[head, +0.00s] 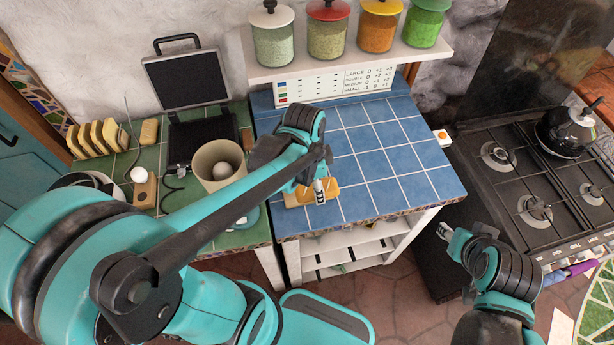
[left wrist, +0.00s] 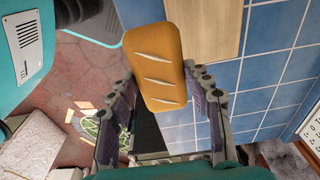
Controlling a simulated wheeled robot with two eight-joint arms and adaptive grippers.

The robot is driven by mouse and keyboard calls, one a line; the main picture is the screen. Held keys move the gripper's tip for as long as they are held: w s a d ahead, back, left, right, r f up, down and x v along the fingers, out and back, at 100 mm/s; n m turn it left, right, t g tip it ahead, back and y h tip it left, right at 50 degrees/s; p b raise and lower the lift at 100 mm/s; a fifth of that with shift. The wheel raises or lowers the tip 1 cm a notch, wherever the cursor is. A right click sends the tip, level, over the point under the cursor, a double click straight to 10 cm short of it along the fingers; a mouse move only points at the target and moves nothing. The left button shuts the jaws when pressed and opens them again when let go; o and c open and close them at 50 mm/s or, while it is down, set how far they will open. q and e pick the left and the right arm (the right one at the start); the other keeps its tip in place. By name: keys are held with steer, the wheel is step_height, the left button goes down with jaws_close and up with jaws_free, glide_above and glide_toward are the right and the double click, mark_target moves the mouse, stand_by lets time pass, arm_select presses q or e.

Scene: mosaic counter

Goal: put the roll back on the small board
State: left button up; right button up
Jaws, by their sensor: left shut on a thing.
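The roll (left wrist: 155,62) is golden brown and oblong with pale slashes on top. My left gripper (left wrist: 160,82) is shut on it, with one finger on either side. In the head view the roll (head: 332,191) shows partly behind my left gripper (head: 318,187), near the front edge of the blue tiles. The small board (left wrist: 207,24) is pale wood and lies on the tiles beside the roll in the wrist view; the roll hides part of its edge. A sliver of the board (head: 291,200) shows in the head view. My right gripper (head: 446,231) is away at the right, its fingers unclear.
The blue tiled counter (head: 400,165) is clear to the right and behind. A beige pot (head: 218,157), an open press grill (head: 190,85) and bread slices (head: 97,137) stand on the green counter. A stove with a black kettle (head: 568,130) is at right.

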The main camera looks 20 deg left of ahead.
arm_select(q)
steer(key=w+a+f+b, duration=0.1)
steer(key=w+a+f, duration=0.1)
steer(key=w+a, duration=0.1)
steer(key=w+a+f+b, duration=0.1)
steer(key=w+a+f, duration=0.2)
steer(key=shift+w+a+f, duration=0.1)
steer(key=shift+w+f, duration=0.15)
step_height(320, 180, down, 4)
steer(key=shift+f+b, duration=0.1)
steer(key=shift+b, duration=0.8)
steer(key=o, duration=0.7)
